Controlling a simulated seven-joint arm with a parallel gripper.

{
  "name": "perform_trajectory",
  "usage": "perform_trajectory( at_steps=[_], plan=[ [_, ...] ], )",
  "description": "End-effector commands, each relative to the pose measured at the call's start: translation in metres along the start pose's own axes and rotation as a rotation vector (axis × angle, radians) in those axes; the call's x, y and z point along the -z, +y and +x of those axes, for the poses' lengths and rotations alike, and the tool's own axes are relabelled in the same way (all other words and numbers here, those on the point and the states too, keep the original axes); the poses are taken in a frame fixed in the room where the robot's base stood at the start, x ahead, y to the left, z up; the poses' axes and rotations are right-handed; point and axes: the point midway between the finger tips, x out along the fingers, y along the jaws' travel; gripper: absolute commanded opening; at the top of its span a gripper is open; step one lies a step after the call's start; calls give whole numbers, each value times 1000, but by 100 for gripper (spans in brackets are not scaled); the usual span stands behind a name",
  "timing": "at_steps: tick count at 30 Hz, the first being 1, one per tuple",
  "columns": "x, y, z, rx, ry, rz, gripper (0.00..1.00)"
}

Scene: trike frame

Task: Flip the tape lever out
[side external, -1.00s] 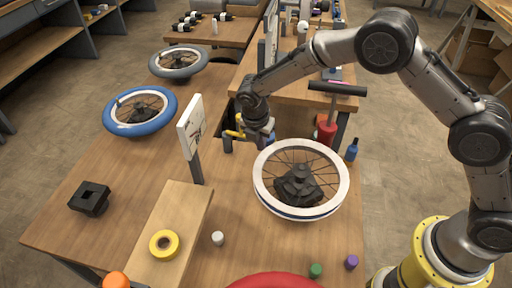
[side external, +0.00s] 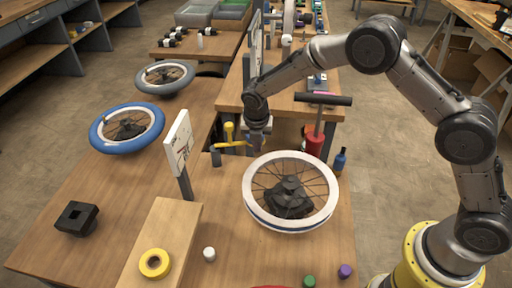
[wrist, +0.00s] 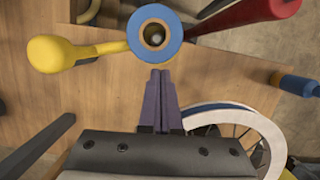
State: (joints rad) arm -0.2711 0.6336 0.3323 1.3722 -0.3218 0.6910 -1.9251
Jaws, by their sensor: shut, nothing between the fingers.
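The lever has a blue ring (wrist: 155,32) with a tan core and a yellow handle (wrist: 55,52) reaching left in the wrist view. In the side view its yellow part (side external: 233,143) shows left of my gripper, near the table's back edge. My gripper (wrist: 160,75) is shut and empty.
A white-rimmed wheel (side external: 330,190) lies close to the right of my gripper. A white panel (side external: 178,143) on a post stands left. A yellow tape roll (side external: 154,263) lies on a board.

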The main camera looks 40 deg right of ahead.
Motion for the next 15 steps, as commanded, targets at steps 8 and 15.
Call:
perform_trajectory(
  at_steps=[8,15],
  plan=[
    [-4,0,1,0,0,2,0],
    [-6,0,1,0,-1,2,0]
  ],
)
